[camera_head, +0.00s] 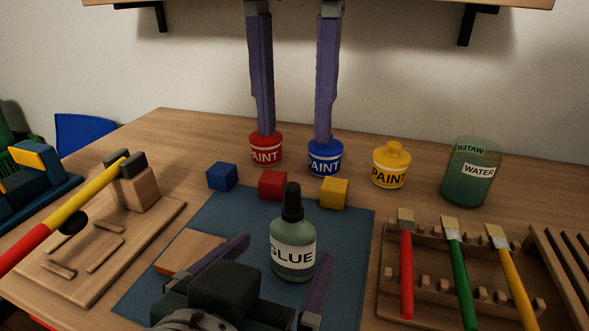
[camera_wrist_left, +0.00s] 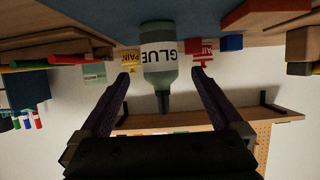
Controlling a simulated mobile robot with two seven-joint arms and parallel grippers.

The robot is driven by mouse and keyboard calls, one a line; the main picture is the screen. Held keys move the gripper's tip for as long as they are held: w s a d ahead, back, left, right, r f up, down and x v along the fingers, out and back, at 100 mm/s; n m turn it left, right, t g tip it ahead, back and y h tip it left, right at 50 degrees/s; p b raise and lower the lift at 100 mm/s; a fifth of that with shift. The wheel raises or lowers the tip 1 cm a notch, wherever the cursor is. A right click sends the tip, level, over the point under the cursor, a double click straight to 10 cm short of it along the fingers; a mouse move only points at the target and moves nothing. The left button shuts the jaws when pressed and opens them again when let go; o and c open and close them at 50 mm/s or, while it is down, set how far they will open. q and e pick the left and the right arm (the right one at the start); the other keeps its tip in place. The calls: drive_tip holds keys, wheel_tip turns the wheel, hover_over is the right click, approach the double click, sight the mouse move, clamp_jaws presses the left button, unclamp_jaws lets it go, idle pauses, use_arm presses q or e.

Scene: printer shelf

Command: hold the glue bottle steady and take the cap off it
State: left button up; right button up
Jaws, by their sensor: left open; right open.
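The glue bottle (camera_head: 293,250) stands upright on the blue mat (camera_head: 344,233), green with a white GLUE label. Its black cap (camera_head: 292,203) is on top. My left gripper (camera_head: 287,249) is open, with one purple finger on each side of the bottle. The left wrist view, upside down, shows the bottle (camera_wrist_left: 160,58) between the fingertips (camera_wrist_left: 161,75) with a gap on both sides, and the cap (camera_wrist_left: 163,103) below it. My right gripper (camera_head: 294,135) hangs from above, open and empty, its fingers pointing down above the cap in the picture.
Red (camera_head: 265,152), blue (camera_head: 325,160) and yellow (camera_head: 391,168) paint jars and a water jar (camera_head: 471,172) stand behind. Small blocks (camera_head: 272,185) lie at the mat's back edge. A brush rack (camera_head: 440,270) is at right, a wooden board (camera_head: 140,225) with a hammer (camera_head: 80,203) at left.

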sight(300, 228)
use_arm(q)
drive_tip(key=x, duration=0.8)
drive_tip(key=shift+w+f, duration=0.1)
drive_tip(key=shift+w, duration=0.15)
drive_tip(key=shift+c, duration=0.2)
clamp_jaws()
idle(0.4)
idle(0.4)
